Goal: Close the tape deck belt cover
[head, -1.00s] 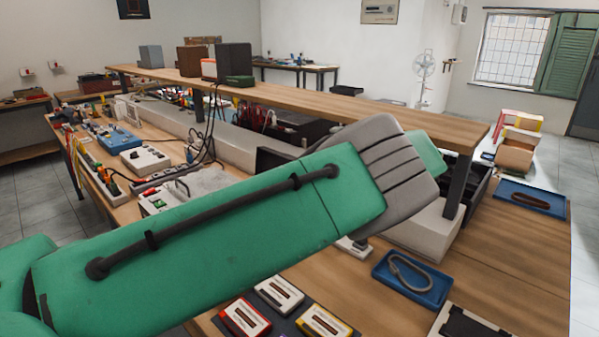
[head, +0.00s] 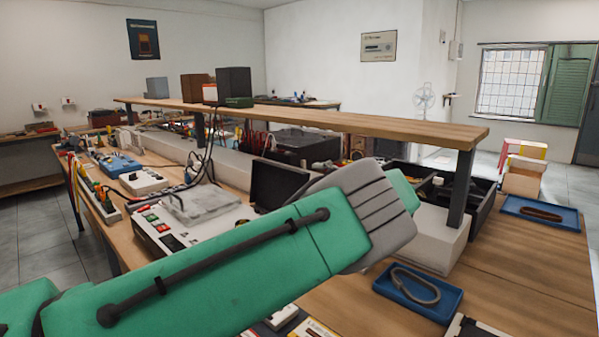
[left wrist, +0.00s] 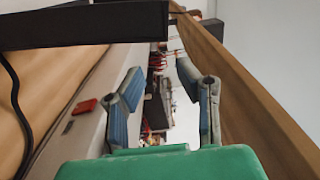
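A pale device with red and green buttons (head: 160,232) lies on the bench, partly behind my left arm. A grey, translucent-looking panel (head: 203,203) lies on its top, and a dark upright panel (head: 277,184) stands at its back right. This may be the tape deck; I cannot tell which part is the belt cover. My left forearm crosses in front of the bench and hides much of it. In the left wrist view my left gripper (left wrist: 160,78) has its two fingers apart, with nothing between them. My right gripper is not in view.
A long raised wooden shelf (head: 340,119) runs above the bench, on a dark post (head: 461,188). A blue tray (head: 418,292) with a grey loop and another blue tray (head: 541,212) lie at the right. Bare bench top (head: 510,260) shows between them.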

